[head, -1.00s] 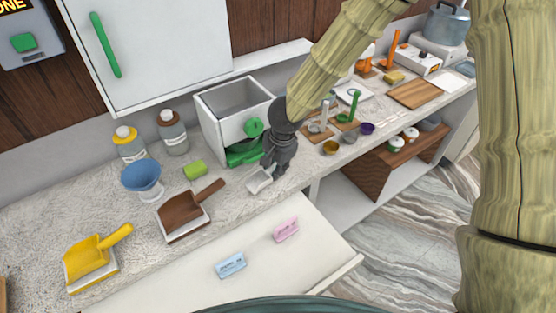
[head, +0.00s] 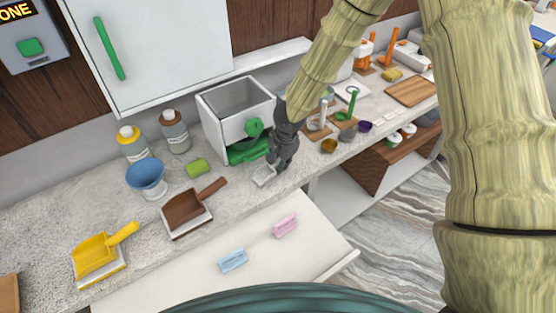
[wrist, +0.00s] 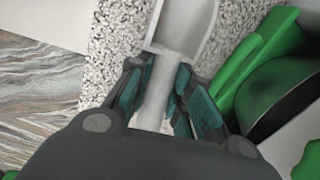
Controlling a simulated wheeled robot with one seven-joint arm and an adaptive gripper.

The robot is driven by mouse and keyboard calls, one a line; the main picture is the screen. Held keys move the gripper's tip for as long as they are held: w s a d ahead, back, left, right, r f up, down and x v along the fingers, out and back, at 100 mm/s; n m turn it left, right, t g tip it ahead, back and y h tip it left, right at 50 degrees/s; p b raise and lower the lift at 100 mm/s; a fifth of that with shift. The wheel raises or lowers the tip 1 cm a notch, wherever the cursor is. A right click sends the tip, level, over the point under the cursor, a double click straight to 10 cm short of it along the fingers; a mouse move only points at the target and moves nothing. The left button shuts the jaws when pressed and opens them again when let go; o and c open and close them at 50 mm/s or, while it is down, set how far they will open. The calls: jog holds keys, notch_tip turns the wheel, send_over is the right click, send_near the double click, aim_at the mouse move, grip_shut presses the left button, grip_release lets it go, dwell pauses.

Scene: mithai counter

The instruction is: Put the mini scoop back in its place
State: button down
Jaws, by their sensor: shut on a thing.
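My gripper (head: 273,160) is shut on the handle of the pale grey-white mini scoop (head: 264,175). In the wrist view the scoop's handle (wrist: 157,95) runs between the fingers and its bowl (wrist: 185,28) points away from the gripper, partly cut off by the top edge. In the head view the scoop is beside the white box machine with green parts, over the counter near its front edge. I cannot tell whether it touches the counter. I cannot tell which spot is the scoop's place.
The white box machine (head: 226,122) stands close behind my gripper; its green tray (wrist: 250,65) is beside the fingers. A brown scoop (head: 190,210), a yellow scoop (head: 97,256), a blue bowl (head: 146,176) and a green cylinder (head: 197,168) are leftward. Small cups and boards are rightward.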

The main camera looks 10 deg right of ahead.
jog(key=shift+f, duration=0.15)
jog(key=c, duration=1.3)
grip_release()
jog(key=shift+f+b, duration=0.2)
jog(key=shift+b, duration=0.25)
jog(key=shift+s+d+r+b, duration=0.1)
jog(key=shift+r+b, duration=0.05)
jog(key=shift+r, duration=0.5)
jog(key=shift+s+d+r+b, duration=0.1)
jog(key=shift+r+b, duration=0.05)
jog(key=shift+r, duration=0.45)
jog(key=shift+r+b, duration=0.45)
jog(key=shift+r, duration=0.85)
jog(key=shift+s+d+r+b, duration=0.1)
jog(key=shift+s+r, duration=0.1)
jog(key=shift+r, duration=0.75)
jog(key=shift+s+d+r+b, duration=0.1)
jog(key=shift+s+r, duration=0.05)
jog(key=shift+r, duration=0.85)
jog(key=shift+s+d+r+b, duration=0.1)
jog(key=shift+s+r, duration=0.1)
jog(key=shift+r, duration=0.75)
jog(key=shift+a, duration=0.1)
